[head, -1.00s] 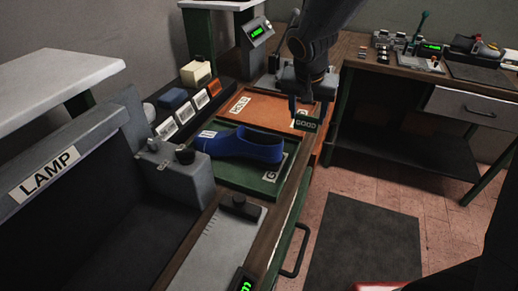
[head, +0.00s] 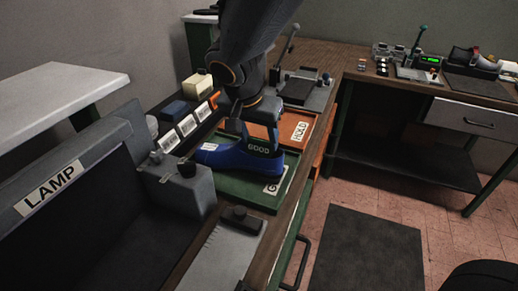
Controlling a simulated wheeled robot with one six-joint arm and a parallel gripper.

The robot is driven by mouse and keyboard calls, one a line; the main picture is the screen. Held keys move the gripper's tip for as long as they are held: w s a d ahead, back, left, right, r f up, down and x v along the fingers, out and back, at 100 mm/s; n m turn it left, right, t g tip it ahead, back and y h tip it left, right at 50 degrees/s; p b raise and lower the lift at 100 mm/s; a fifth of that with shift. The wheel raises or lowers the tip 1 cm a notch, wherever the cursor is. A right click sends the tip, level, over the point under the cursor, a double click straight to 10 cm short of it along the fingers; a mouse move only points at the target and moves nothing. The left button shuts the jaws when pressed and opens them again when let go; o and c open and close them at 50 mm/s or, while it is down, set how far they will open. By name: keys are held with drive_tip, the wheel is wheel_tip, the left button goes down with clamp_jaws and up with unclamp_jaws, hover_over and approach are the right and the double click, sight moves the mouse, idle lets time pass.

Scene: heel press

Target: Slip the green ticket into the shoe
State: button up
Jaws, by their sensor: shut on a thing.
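The blue shoe (head: 225,162) lies on its side or sole in the green tray (head: 232,189), toe to the left and opening toward the right. My gripper (head: 258,138) is directly above the shoe's opening, pointing down, and is shut on the green ticket (head: 259,149). I cannot tell how far the ticket is inside the shoe. My gripper and arm cover part of the bench behind.
An orange tray marked HOLD (head: 301,132) is behind the green tray. Several white label cards (head: 186,126) stand at the left. The grey LAMP box (head: 52,187) is at the front left. A second bench (head: 462,92) is at the right.

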sight(259, 149)
drive_tip(key=shift+f, duration=1.95)
drive_tip(key=shift+f, duration=0.15)
drive_tip(key=o, duration=0.8)
drive_tip(key=shift+r, duration=0.2)
